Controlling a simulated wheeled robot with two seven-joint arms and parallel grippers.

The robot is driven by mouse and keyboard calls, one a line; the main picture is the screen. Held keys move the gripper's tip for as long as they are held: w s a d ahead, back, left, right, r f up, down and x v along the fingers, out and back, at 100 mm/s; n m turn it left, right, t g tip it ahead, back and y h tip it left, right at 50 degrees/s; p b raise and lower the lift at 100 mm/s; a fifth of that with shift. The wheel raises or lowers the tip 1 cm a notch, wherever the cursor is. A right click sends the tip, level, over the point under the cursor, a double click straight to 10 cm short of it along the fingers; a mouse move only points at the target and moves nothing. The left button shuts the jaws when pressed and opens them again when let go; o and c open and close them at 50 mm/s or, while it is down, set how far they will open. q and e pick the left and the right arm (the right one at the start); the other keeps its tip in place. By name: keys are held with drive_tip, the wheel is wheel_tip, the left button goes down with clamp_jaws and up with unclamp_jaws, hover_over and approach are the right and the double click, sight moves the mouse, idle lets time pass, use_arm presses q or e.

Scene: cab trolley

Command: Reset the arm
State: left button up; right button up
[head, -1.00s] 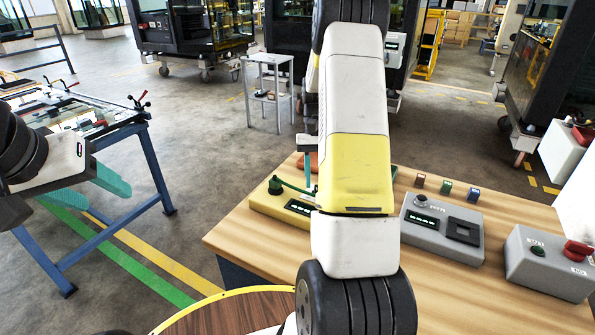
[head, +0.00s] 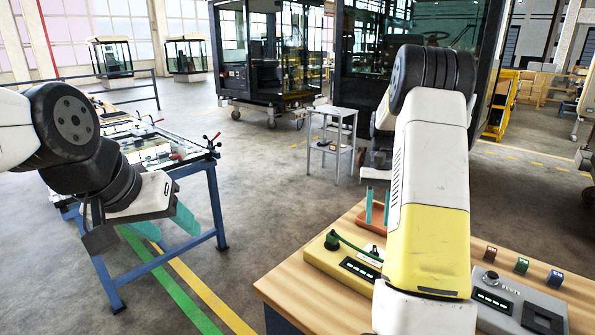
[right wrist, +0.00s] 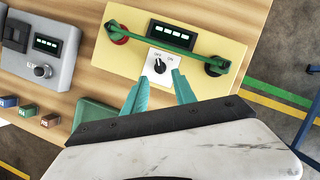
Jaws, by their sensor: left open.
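My right gripper (head: 377,222) is open and empty at the workbench, partly behind my own forearm. In the right wrist view, its two teal fingers (right wrist: 162,80) stand apart in front of a black knob (right wrist: 160,66) on a white OFF/ON plate. The plate is on a yellow control box (right wrist: 122,58), which also shows in the head view (head: 327,262). The fingers do not grip the knob; whether they touch it is unclear. My left gripper (head: 168,222) is open and empty at the left, over the floor beside the blue-legged table.
The wooden bench (head: 290,290) also holds a grey control box (head: 495,300), several small coloured blocks and an orange tray (head: 372,215). The blue-legged table (head: 215,200) stands left. A small grey stand (head: 335,140) stands behind the bench. Open floor lies between table and bench.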

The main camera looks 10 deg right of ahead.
drive_tip(key=s+a+r+n+t, duration=0.1)
drive_tip(key=s+a+r+t, duration=0.3)
drive_tip(key=r, duration=0.5)
drive_tip(key=s+a+r+n+t, duration=0.1)
drive_tip(key=s+a+r+t, duration=0.2)
drive_tip(key=s+a, duration=0.4)
drive_tip(key=s+a+r+n+t, duration=0.2)
drive_tip(key=s+a, duration=0.4)
drive_tip(key=s, duration=0.4)
drive_tip(key=shift+a+r+t+y, duration=0.4)
drive_tip(key=shift+r+t, duration=0.3)
drive_tip(key=shift+r, duration=0.1)
